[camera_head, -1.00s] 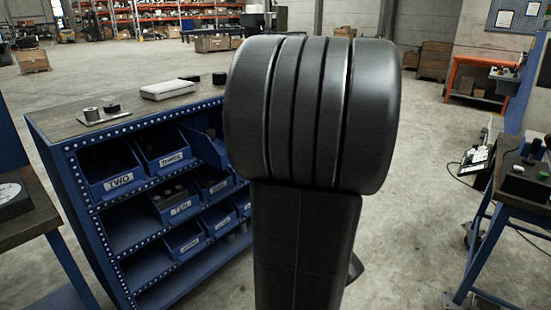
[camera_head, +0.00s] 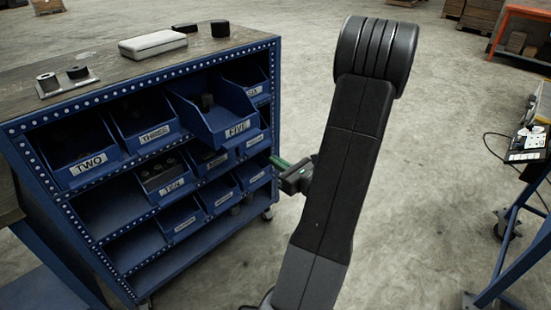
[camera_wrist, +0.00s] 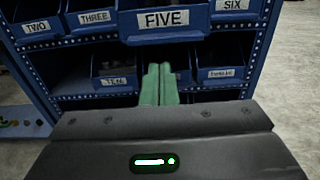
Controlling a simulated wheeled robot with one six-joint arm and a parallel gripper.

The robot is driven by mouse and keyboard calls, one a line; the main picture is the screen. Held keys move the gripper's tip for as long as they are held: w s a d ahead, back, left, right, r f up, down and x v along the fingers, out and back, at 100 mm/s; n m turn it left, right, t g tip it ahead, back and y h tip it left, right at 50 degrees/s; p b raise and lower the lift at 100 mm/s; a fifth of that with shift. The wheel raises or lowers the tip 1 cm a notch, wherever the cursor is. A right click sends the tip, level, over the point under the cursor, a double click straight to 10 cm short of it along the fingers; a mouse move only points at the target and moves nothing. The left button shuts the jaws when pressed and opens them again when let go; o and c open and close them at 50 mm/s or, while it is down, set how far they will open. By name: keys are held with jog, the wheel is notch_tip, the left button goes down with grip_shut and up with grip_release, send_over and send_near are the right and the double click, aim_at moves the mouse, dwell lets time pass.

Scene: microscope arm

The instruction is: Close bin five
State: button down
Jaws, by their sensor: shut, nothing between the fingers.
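Bin five (camera_head: 228,128) is a blue bin with a white FIVE label, in the top row of the blue rack. It sticks out past its neighbours and holds a small dark object. In the wrist view bin five (camera_wrist: 165,20) is at the top centre, its front nearer than the bins beside it. My gripper (camera_head: 280,163) is at the rack's right side, below and to the right of bin five. In the wrist view the green fingers of my gripper (camera_wrist: 159,84) are together and empty, pointing at the rack just below bin five, with no clear contact.
Bins TWO (camera_head: 85,158), THREE (camera_head: 147,133) and SIX (camera_wrist: 232,6) sit farther back in the top row. Bin TEN (camera_head: 165,183) is in the row below. A grey case (camera_head: 153,44) lies on the rack top. Open floor (camera_head: 440,150) lies to the right.

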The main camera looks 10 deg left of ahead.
aim_at(218, 127)
jog(key=x, duration=1.1)
jog(key=shift+w+a+p, duration=0.25)
jog(key=shift+p, duration=0.05)
jog(key=b+x, duration=0.3)
jog(key=x, duration=1.2)
jog(key=shift+w+a, duration=0.25)
jog(key=shift+a, duration=0.05)
jog(key=shift+w+a, duration=0.2)
jog(key=shift+a, duration=0.05)
jog(key=shift+w+a+r, duration=0.1)
jog(key=shift+w+r, duration=0.05)
jog(key=shift+r, duration=0.1)
